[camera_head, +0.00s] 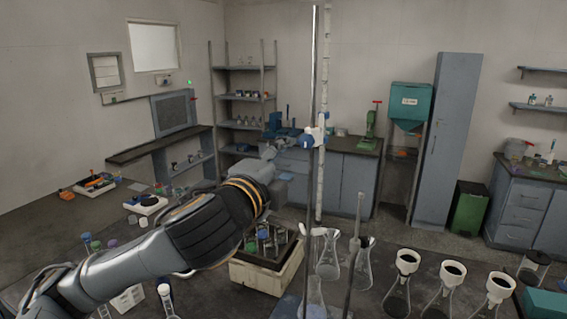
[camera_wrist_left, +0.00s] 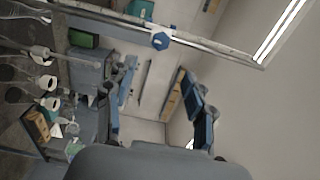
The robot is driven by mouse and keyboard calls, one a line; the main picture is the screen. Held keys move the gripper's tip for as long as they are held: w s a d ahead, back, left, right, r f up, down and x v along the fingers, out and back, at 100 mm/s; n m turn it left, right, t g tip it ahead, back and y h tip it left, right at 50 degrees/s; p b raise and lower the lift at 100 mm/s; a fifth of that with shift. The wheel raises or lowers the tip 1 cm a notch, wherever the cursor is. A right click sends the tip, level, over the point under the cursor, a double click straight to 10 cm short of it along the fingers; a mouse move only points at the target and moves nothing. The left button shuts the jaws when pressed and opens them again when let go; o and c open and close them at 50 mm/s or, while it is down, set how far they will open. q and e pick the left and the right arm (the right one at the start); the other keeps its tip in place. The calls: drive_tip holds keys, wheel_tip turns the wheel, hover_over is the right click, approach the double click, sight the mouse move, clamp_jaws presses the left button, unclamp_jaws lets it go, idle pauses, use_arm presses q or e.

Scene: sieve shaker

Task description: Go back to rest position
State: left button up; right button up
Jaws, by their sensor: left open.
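My left gripper (camera_head: 279,166) is raised above the bench in the head view, at the end of my left arm from the lower left. The rod and clamp also cross the top of the wrist view (camera_wrist_left: 160,40). My right gripper is in neither view.
A cream box (camera_head: 262,277) with small items stands below my left arm. Glass flasks (camera_head: 328,262) crowd around the rods to its right. More flasks with white funnels (camera_head: 452,272) stand at the right. A white balance-like device (camera_head: 146,205) is at the left.

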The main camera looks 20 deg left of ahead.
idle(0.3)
use_arm(q)
drive_tip(key=s+d+f+n+g, duration=0.2)
drive_tip(key=s+f+n+g, duration=0.15)
drive_tip(key=f, duration=1.05)
drive_tip(key=s+d+f+n+g, duration=0.1)
drive_tip(key=s+f+n+g, duration=0.25)
drive_tip(key=f, duration=1.05)
drive_tip(key=s+a+f+n+g, duration=0.2)
drive_tip(key=s+f+n+g, duration=0.25)
drive_tip(key=s+f, duration=0.6)
drive_tip(key=s+a+f+n+g, duration=0.25)
drive_tip(key=s+f+n, duration=0.25)
drive_tip(key=s+f, duration=0.6)
wheel_tip(320, 180, down, 32)
drive_tip(key=s+d+g+b, duration=0.1)
drive_tip(key=s+g+b, duration=0.1)
drive_tip(key=b, duration=0.6)
drive_tip(key=s+a+f+b, duration=0.1)
drive_tip(key=s+f+b, duration=0.2)
drive_tip(key=s+f, duration=0.5)
drive_tip(key=s+a+f+g+b, duration=0.1)
drive_tip(key=s+a+f+b, duration=0.1)
drive_tip(key=s+f, duration=0.6)
wheel_tip(320, 180, down, 8)
drive_tip(key=shift+s+r+y+b, duration=0.3)
drive_tip(key=shift+s+b, duration=0.1)
drive_tip(key=shift+b, duration=0.35)
